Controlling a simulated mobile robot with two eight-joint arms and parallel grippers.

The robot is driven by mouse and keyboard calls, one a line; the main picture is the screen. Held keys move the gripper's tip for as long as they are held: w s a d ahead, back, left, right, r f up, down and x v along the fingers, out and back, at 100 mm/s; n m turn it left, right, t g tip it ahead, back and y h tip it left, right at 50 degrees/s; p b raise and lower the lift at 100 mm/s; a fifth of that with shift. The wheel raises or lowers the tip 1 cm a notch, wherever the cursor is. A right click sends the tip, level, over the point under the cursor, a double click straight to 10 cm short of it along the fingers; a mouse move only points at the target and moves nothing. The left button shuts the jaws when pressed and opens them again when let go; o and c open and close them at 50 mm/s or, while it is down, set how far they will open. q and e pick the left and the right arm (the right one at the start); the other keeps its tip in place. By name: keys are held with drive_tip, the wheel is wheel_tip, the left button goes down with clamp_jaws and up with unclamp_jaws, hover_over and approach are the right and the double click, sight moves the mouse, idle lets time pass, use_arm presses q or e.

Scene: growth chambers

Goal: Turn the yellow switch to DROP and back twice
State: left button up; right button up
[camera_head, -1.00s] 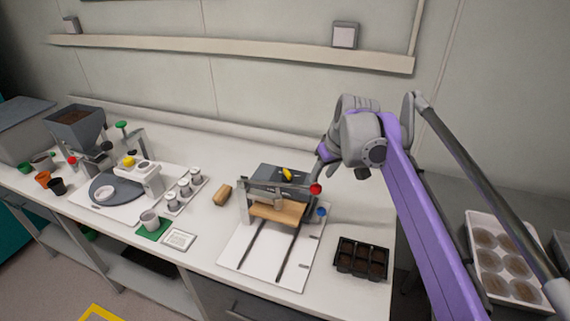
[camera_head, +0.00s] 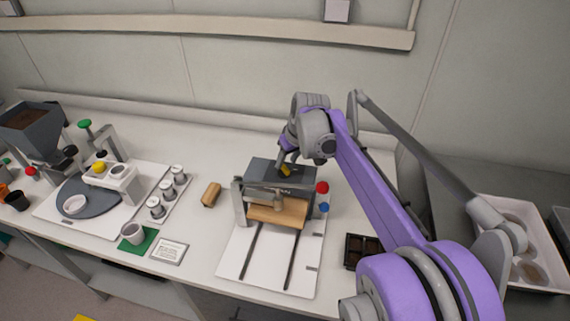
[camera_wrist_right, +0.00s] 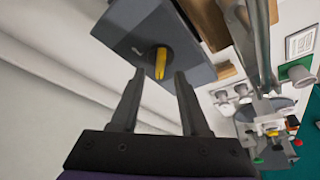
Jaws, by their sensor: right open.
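The yellow switch (camera_head: 285,170) is on top of the dark grey box (camera_head: 256,172) at the back of the white press board. In the right wrist view the yellow switch (camera_wrist_right: 160,63) sits on a dark round base, just beyond the fingertips. My right gripper (camera_head: 287,160) is over the box, close to the switch. In the wrist view its two fingers (camera_wrist_right: 157,75) are apart, with the switch lying ahead between their lines and nothing held. Whether a finger touches it, I cannot tell. The switch's markings are too small to read. My left gripper is not in view.
A black cell tray (camera_head: 360,251) is at right, partly behind my arm. A wooden piece (camera_head: 211,194) lies left.

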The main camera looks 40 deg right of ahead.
sight(284, 170)
drive_tip(key=shift+x, duration=1.4)
clamp_jaws()
